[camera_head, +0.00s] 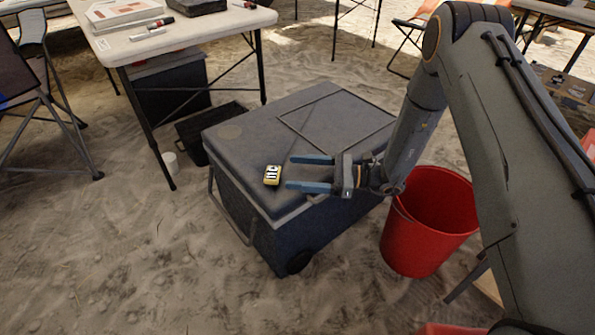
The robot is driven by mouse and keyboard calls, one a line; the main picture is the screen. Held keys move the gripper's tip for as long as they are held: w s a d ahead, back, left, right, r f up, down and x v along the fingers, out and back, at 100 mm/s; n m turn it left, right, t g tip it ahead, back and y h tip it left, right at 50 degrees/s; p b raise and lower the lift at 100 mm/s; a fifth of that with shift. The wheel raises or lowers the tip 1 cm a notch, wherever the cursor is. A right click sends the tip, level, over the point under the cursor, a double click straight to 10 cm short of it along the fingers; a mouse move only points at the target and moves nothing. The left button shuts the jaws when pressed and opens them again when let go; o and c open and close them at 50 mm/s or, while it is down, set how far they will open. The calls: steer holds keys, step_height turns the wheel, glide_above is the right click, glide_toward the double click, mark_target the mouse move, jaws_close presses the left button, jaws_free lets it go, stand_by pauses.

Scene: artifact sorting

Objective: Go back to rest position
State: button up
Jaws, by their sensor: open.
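My gripper (310,173) is open, with its two blue fingers pointing left above the lid of a grey wheeled cooler box (250,130). My arm comes down from the right side of the picture and bends toward the box.
A red bucket (425,255) stands right of the box, close to my arm. A white folding table (180,38) with pens and a book is at upper left. Sand at lower left is clear.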

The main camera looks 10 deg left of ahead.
steer(key=s+d+r+n+g+h, duration=0.2)
steer(key=s+d+r+n+h, duration=0.1)
steer(key=s+r+n+h, duration=0.65)
steer(key=s+d+r+n+g+h, duration=0.35)
steer(key=s+r+n, duration=0.3)
steer(key=s, duration=0.55)
steer(key=s+d+r+t+h+p, duration=0.2)
steer(key=d+r+t+p, duration=0.1)
steer(key=d+r+p, duration=0.8)
steer(key=s+d+r+n+t+h+p, duration=0.1)
steer(key=s+d+r+t+h+p, duration=0.1)
steer(key=d+r+p, duration=0.9)
steer(key=shift+d+t+h+p, duration=0.5)
steer(key=shift+d+t+p, duration=0.2)
steer(key=shift+t+p, duration=0.15)
